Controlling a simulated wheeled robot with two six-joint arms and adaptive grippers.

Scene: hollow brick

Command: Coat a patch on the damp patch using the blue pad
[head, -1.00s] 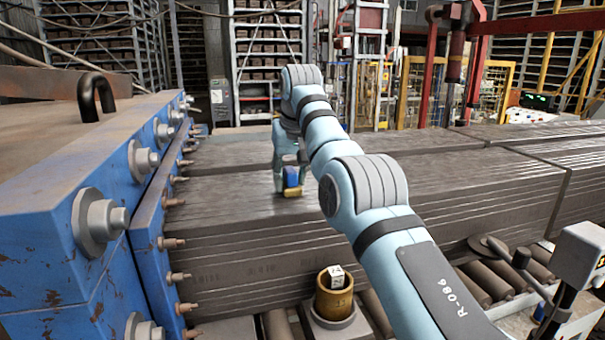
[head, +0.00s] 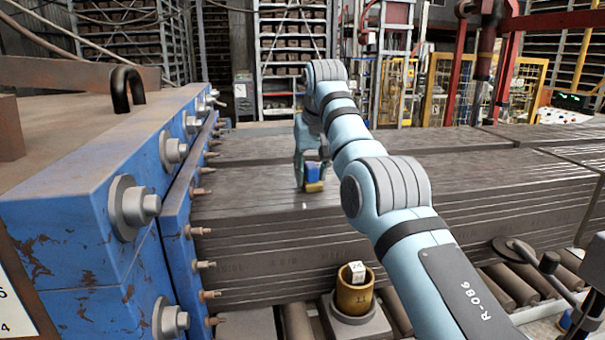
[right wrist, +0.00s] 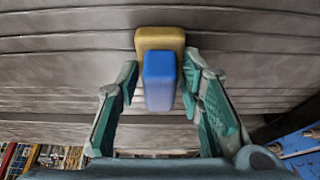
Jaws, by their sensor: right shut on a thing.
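The blue pad (head: 313,172) is a blue block with a yellow end, also visible in the right wrist view (right wrist: 159,82). My right gripper (head: 314,168) is shut on the blue part, its fingers on both sides. The yellow end points down at the top of the long grey clay stack (head: 420,170), touching it or just above; I cannot tell which. The stack's top is streaked with darker and shinier bands. I cannot pick out a clear edge of the damp patch. My left gripper is not in view.
A blue machine frame (head: 85,205) with protruding bolts and nozzles stands left of the stack. A brass-coloured cup (head: 354,296) holding a white block (head: 357,271) stands in front. Rollers (head: 513,284) lie at front right. The stack's top is clear to the right.

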